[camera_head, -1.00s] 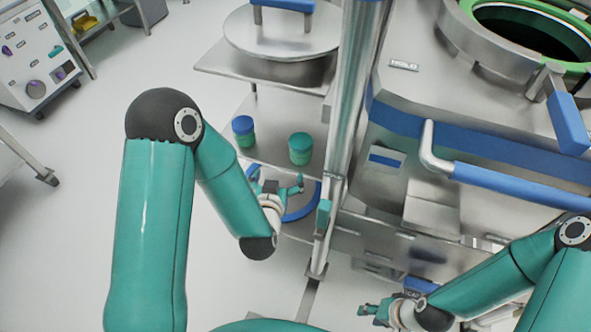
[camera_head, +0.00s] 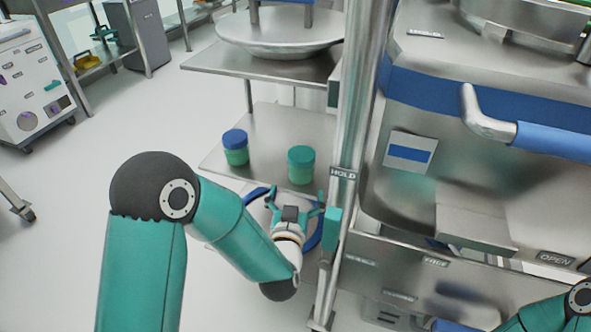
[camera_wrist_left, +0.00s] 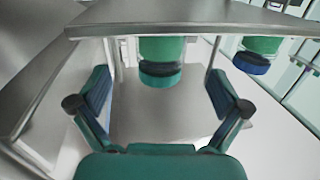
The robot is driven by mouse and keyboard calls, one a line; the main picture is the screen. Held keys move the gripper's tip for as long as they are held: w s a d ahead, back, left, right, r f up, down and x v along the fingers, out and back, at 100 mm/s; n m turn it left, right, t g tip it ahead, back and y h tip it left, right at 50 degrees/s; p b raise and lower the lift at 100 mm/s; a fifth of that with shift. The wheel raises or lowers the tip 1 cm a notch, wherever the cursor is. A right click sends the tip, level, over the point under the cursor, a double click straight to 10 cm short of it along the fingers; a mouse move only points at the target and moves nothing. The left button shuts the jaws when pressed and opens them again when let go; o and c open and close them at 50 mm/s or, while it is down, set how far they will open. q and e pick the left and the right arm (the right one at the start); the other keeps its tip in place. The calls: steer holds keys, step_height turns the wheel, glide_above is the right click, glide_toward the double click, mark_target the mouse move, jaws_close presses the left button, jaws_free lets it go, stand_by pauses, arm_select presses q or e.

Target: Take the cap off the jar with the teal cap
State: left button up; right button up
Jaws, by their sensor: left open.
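The jar with the teal cap (camera_head: 301,167) stands upright on the lower metal shelf, left of the steel post. Its teal cap (camera_head: 301,153) is on it. My left gripper (camera_head: 295,198) is open and empty, just in front of this jar, with its fingers spread and apart from it. In the left wrist view the jar (camera_wrist_left: 162,48) appears upside down, cap lowest, centred beyond the open fingers (camera_wrist_left: 158,103). My right gripper is out of view; only part of my right arm shows at the lower right.
A second green jar with a blue cap (camera_head: 235,150) stands to the left on the same shelf (camera_head: 268,128). A higher shelf (camera_head: 205,62) overhangs behind. The steel post (camera_head: 352,120) and a large steel machine (camera_head: 480,190) close off the right side.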

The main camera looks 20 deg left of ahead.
mark_target(299, 178)
arm_select(q)
steer(key=shift+w+a+b, duration=0.2)
steer(key=shift+w, duration=1.05)
steer(key=shift+w+a+b, duration=0.2)
steer(key=shift+w+a, duration=0.05)
steer(key=shift+w, duration=1)
steer(key=shift+w+a+b, duration=0.2)
steer(key=shift+w, duration=1.05)
steer(key=shift+r, duration=0.1)
steer(key=c, duration=1.5)
